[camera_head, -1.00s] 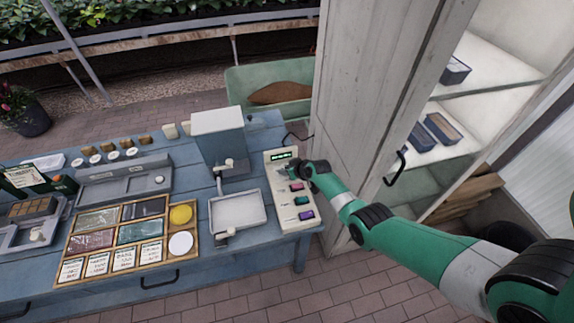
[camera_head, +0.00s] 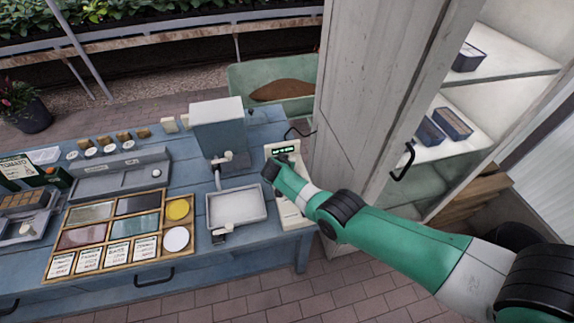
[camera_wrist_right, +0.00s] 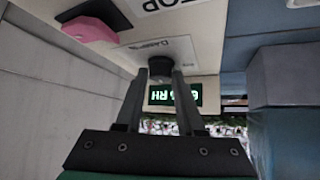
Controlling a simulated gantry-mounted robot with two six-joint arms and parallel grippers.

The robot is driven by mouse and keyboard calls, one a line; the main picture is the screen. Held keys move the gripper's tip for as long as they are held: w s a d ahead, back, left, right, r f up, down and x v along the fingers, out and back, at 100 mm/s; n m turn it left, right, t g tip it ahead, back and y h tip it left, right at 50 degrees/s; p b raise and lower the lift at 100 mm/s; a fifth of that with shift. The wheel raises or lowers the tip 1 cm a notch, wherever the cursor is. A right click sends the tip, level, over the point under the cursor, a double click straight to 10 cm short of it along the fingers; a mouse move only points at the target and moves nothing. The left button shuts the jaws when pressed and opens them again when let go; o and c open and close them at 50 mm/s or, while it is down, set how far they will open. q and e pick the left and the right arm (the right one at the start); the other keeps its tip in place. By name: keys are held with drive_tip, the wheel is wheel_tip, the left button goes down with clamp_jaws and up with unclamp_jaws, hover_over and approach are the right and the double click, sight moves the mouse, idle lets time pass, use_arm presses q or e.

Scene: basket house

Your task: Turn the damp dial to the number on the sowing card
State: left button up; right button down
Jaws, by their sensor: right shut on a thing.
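The cream control panel (camera_head: 291,216) stands at the right end of the blue bench, with a lit green display (camera_head: 284,150) near its top. In the right wrist view, the display (camera_wrist_right: 187,94) appears upside down and ends in "RH"; a finger partly covers its number. My right gripper (camera_wrist_right: 160,78) is shut on a small black dial (camera_wrist_right: 160,70) on the panel. In the head view, my right gripper (camera_head: 272,168) and forearm cover most of the panel's knobs. A card reading "TOMATO" (camera_head: 17,167) stands at the far left; its smaller print is unreadable. My left gripper is out of view.
A pink knob (camera_wrist_right: 90,29) sits near the gripper. A metal tray (camera_head: 237,206) and a blue-grey box (camera_head: 217,124) stand left of the panel. A wooden seed tray (camera_head: 105,243) lies further left. The cabinet door (camera_head: 365,100) is close on the right.

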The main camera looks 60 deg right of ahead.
drive_tip(key=shift+a+f+m+g, duration=0.1)
drive_tip(key=shift+f+m+g, duration=0.15)
drive_tip(key=shift+m+g, duration=0.05)
drive_tip(key=shift+r, duration=0.15)
idle(0.3)
drive_tip(key=c, duration=0.5)
unclamp_jaws()
drive_tip(key=shift+a, duration=0.15)
